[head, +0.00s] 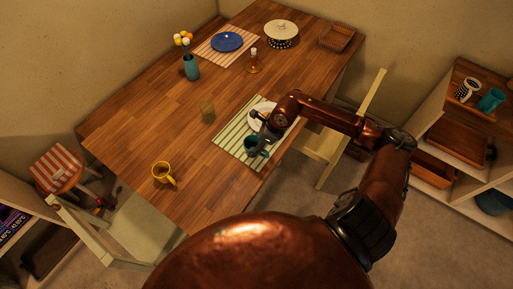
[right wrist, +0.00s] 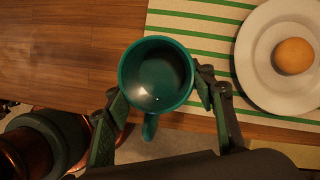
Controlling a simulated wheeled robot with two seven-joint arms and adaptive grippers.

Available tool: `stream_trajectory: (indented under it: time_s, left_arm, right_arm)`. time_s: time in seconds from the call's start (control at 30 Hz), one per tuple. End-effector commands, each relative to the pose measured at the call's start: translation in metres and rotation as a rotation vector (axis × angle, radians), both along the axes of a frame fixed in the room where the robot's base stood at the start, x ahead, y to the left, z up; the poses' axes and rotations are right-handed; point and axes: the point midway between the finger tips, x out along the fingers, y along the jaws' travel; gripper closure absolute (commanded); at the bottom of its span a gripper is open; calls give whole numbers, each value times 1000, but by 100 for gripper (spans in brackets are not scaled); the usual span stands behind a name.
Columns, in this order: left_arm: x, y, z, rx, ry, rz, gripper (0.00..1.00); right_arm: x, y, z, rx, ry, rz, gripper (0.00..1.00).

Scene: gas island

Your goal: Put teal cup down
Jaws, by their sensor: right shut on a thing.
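The teal cup (head: 251,149) is upright at the near part of the green-and-white striped placemat (head: 228,139), close to the table's edge. My right gripper (head: 261,139) is shut on it. In the right wrist view, the fingers of my right gripper (right wrist: 158,92) hold the cup (right wrist: 156,72) from both sides. The cup looks empty and its handle points down in that view. It overlaps the mat's left edge (right wrist: 150,25) there. I cannot tell whether its base touches the surface. My left gripper is not in view.
A white plate (right wrist: 252,78) with a round tan item (right wrist: 294,56) lies on the mat, beside the cup. The table left of the mat has free room. A chair (head: 325,145) stands at its right side.

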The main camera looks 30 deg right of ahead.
Motion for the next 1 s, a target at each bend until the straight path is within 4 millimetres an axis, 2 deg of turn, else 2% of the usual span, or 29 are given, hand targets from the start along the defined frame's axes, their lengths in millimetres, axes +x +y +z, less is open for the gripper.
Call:
stream_trajectory:
  time_s: [0.27, 0.5, 0.87, 0.9, 1.0]
  left_arm:
    - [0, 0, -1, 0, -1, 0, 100]
    - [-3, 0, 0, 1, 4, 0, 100]
    - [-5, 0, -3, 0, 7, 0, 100]
    - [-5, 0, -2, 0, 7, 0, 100]
    - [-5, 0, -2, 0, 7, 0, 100]
  right_arm:
    - [9, -10, -16, 2, -1, -1, 80]
    - [10, -11, -47, 3, 0, 0, 80]
    - [11, -11, -52, 0, -1, 1, 80]
    - [10, -11, -51, 0, -1, 1, 47]
    - [10, -11, -51, 0, -1, 1, 40]
